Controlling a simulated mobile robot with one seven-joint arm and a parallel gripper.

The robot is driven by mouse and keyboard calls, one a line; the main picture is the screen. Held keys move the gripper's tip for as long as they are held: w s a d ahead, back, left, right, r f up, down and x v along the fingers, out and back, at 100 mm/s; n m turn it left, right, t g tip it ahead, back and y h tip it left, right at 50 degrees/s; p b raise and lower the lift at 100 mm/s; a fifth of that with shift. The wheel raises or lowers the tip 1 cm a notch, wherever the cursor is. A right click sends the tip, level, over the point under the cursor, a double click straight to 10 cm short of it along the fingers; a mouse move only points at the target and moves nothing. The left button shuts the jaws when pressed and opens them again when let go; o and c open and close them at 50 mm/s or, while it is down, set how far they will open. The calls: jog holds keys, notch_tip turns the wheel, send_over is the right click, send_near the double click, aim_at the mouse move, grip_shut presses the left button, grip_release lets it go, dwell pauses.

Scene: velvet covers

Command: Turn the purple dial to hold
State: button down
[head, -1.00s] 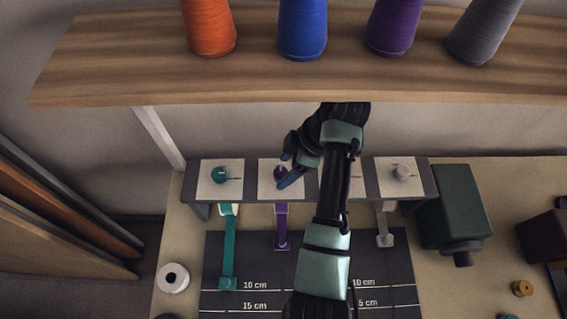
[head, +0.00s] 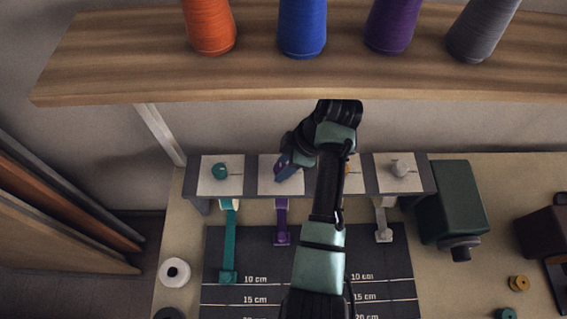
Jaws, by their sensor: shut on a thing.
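My gripper (head: 283,168) is over the second white panel (head: 266,187) from the left on the dark dispenser rack. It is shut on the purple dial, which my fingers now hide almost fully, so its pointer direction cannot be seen. Purple ribbon (head: 281,222) hangs below that panel, down to a small purple end piece. The marks on the panel are too small or covered to read.
A teal dial (head: 219,171) is on the left panel and a grey dial (head: 400,168) on the right one. My arm partly covers the third panel. A wooden shelf (head: 130,75) with several yarn cones overhangs the rack. A dark green box (head: 455,203) stands at right.

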jog(key=m+p, duration=0.1)
jog(key=m+t+p, duration=0.1)
jog(key=m, duration=0.1)
jog(key=shift+s+r+m+p, duration=0.2)
jog(key=shift+m+p, duration=0.1)
jog(key=shift+p, duration=0.1)
jog(key=m+t+h+p, duration=0.1)
jog(key=m, duration=0.1)
jog(key=m+t+p, duration=0.1)
jog(key=m+p, duration=0.1)
jog(key=m, duration=0.1)
jog(key=shift+a+h, duration=0.15)
jog(key=shift+h, duration=0.25)
jog(key=m+h+p, duration=0.1)
jog(key=m+p, duration=0.1)
jog(key=m, duration=0.3)
jog(key=shift+a+t, duration=0.1)
jog(key=shift+t, duration=0.3)
jog(key=m+h, duration=0.2)
jog(key=m, duration=0.2)
jog(key=shift+a+f+p, duration=0.1)
jog(key=shift+f+p, duration=0.05)
jog(key=shift+p, duration=0.25)
jog(key=shift+m, duration=0.3)
jog(key=shift+c, duration=2.2)
grip_release()
jog(key=shift+s, duration=0.1)
